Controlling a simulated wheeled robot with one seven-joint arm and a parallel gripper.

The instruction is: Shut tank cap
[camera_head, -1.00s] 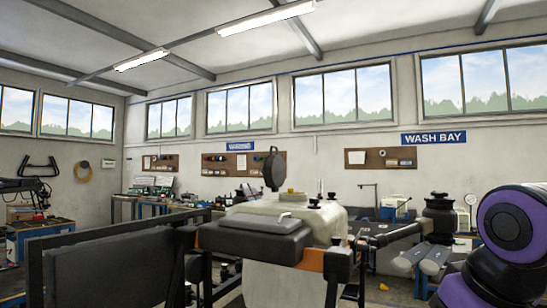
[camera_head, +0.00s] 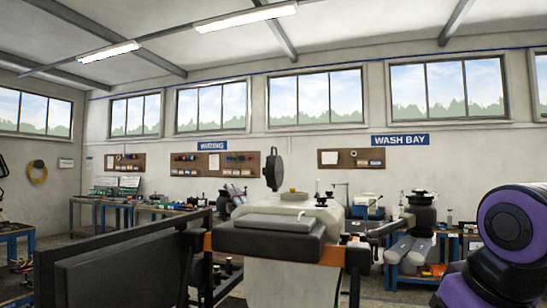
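The spray drone stands close in front of me, with a pale cream tank (camera_head: 335,222) in its middle. The dark round tank cap (camera_head: 274,169) stands upright, tipped open on its hinge above the tank's top. A yellowish round part (camera_head: 294,196) shows on the tank top just right of the cap; I cannot tell whether it is the filler opening. Nothing touches the cap. My purple and black arm shows at the right edge, well apart from the cap. My gripper is out of view.
A dark flat block (camera_head: 265,238) sits on the drone's near side. A long dark panel (camera_head: 120,262) fills the lower left. Drone arms with a dark motor (camera_head: 421,212) reach right, near my arm. Workbenches (camera_head: 130,205) line the back wall. The air around the cap looks clear.

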